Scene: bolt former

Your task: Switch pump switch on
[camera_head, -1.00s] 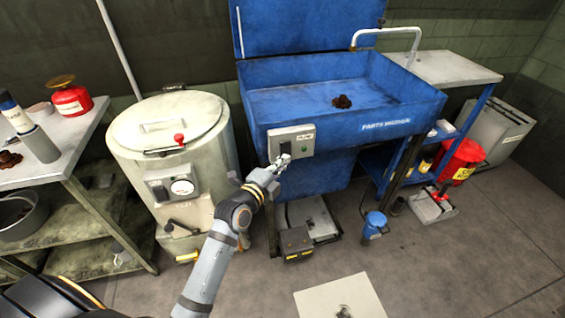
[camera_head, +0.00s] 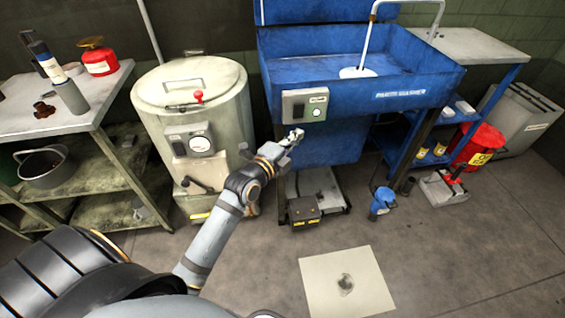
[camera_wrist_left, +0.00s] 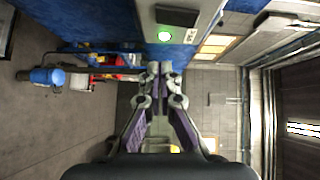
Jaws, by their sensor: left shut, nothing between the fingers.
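The pump switch sits in a grey switch box (camera_head: 304,105) on the front of the blue parts washer (camera_head: 345,99). Its dark rocker is on the left of the box, and a green lamp (camera_head: 317,112) glows beside it. The lit lamp also shows on the box in the left wrist view (camera_wrist_left: 165,36). A white stream runs from the spout (camera_head: 374,14) to a white round patch (camera_head: 358,72) in the basin. My left gripper (camera_head: 296,134) is shut and empty, just below the box and apart from it; its fingertips show in the wrist view (camera_wrist_left: 160,68). My right gripper is not in view.
A pale drum (camera_head: 190,100) with a gauge stands left of the washer. A shelf table (camera_head: 60,115) with a red can (camera_head: 97,57) is farther left. A pedal unit (camera_head: 304,211) and a blue pot (camera_head: 382,201) are on the floor below. The front floor is mostly clear.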

